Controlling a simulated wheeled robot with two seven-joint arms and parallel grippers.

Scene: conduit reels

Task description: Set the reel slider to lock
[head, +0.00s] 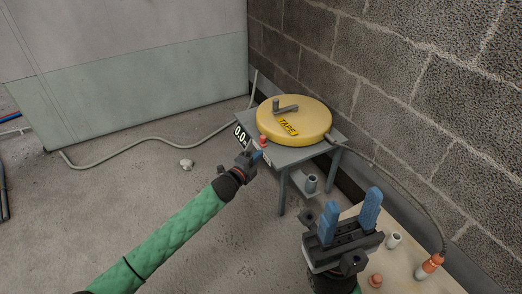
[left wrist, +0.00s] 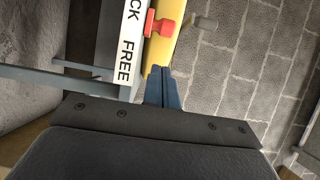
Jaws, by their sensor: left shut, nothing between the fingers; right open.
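The yellow tape reel (head: 293,118) with a grey crank lies on a small grey table. In the left wrist view the slider (left wrist: 163,26) stands beside a white label strip (left wrist: 129,45), level with the gap between the letters "CK" and "FREE". My left gripper (head: 265,156) is shut and empty. Its blue fingertips (left wrist: 160,70) appear just short of the slider on the FREE side; contact is not visible. My right gripper (head: 346,216) is open and empty, apart from the reel.
A block wall (head: 400,75) stands close behind the grey table (head: 325,146). A light board (head: 408,262) at lower right carries a grey pipe stub (head: 394,240) and orange-capped fittings. A cable runs along the wall.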

